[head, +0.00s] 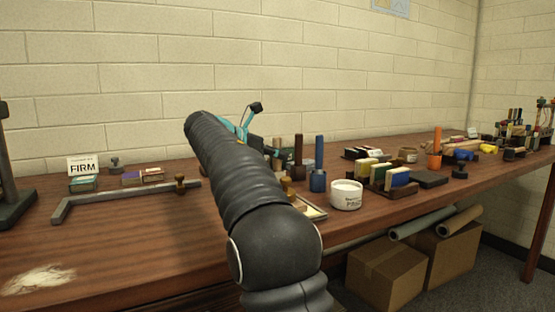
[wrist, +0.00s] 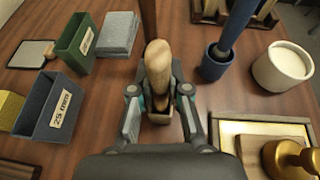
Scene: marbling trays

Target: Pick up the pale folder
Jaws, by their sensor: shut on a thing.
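The pale folder (wrist: 158,58) shows in the wrist view as a rounded, pale tan upright piece, its lower part between my fingers. My gripper (wrist: 160,102) is shut on it. A small brown wooden holder (wrist: 160,118) shows at its base; I cannot tell whether the folder still rests in it.
A blue cup with a blue-handled tool (wrist: 213,67) and a white jar (wrist: 283,66) stand to the right. A tray with a brass knob (wrist: 262,132) is at lower right. A green box (wrist: 77,48), labelled blue-grey box (wrist: 52,108) and grey stack (wrist: 118,35) stand left.

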